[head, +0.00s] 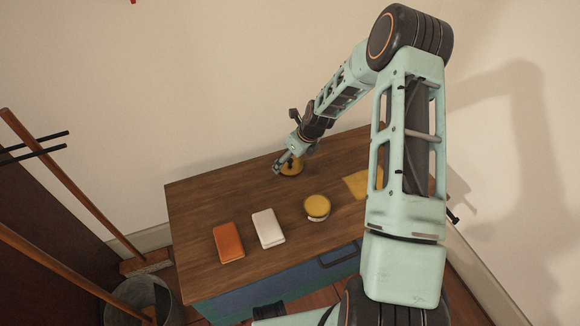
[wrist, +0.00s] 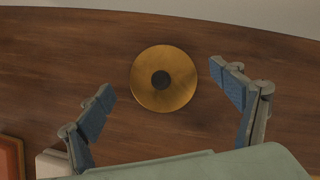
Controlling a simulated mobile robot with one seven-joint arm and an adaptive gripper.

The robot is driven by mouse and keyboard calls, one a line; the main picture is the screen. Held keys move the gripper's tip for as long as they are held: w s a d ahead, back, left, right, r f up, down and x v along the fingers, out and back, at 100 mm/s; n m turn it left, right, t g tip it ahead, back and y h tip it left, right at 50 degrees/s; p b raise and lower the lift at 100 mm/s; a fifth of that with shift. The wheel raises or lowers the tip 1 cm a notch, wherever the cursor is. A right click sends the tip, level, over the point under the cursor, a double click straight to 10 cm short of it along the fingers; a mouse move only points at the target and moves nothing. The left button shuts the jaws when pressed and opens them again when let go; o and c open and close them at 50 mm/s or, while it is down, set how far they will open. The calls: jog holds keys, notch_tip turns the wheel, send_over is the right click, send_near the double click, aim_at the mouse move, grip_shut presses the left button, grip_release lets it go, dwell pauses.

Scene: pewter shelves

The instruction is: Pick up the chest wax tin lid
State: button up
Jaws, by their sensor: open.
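A round golden lid (head: 292,169) with a dark knob at its centre lies on the wooden top of the chest (head: 205,200), towards the back. In the wrist view the lid (wrist: 148,94) is seen from above, whole and unobstructed. My gripper (head: 282,164) is at the lid in the head view, partly covering it. In the wrist view my gripper (wrist: 166,85) has its fingers spread wide, one on each side of the lid, with clear gaps and nothing held. The exact height of the fingertips above the top is hard to tell.
A round tin with a yellow top and pale side (head: 317,207) stands nearer the front. An orange block (head: 228,242), a white block (head: 268,228) and a yellow cloth (head: 356,186) lie on the chest too. A bucket (head: 135,300) and broom are on the floor at left.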

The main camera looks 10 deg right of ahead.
jog(key=shift+x, duration=0.75)
jog(key=shift+c, duration=0.7)
jog(key=c, duration=1.1)
jog(key=shift+r, duration=0.2)
